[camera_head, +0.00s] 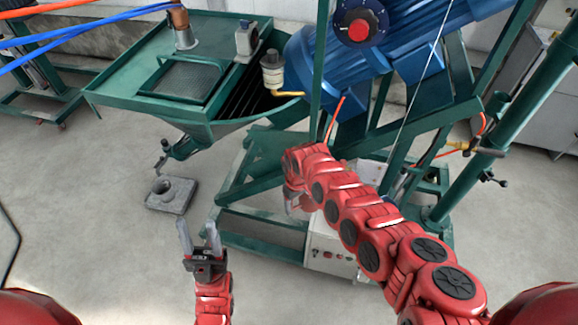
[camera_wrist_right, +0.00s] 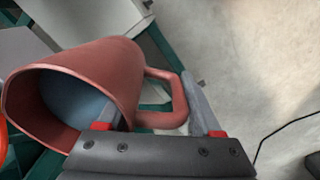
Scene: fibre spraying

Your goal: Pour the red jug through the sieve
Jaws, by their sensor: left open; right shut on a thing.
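The red jug (camera_wrist_right: 105,75) fills the left of the right wrist view, with its open mouth toward the lower left and something blue-grey inside. My right gripper (camera_wrist_right: 158,108) is shut on the jug's handle (camera_wrist_right: 168,118). In the head view the right arm ends near the green frame, and the jug is not clearly seen there. A sieve (camera_head: 184,80), a grey mesh panel, sits in a green frame on the hopper's top at the left. The jug is to the right of and away from it. My left gripper (camera_head: 198,232) is open and empty, low over the floor.
The green hopper table (camera_head: 115,95) carries a copper-coloured cup (camera_head: 179,20) and pale fittings. A blue motor (camera_head: 345,65) and green frame (camera_head: 260,180) stand right of it. A grey block (camera_head: 172,195) lies on the floor. Blue hoses (camera_head: 90,25) cross upper left.

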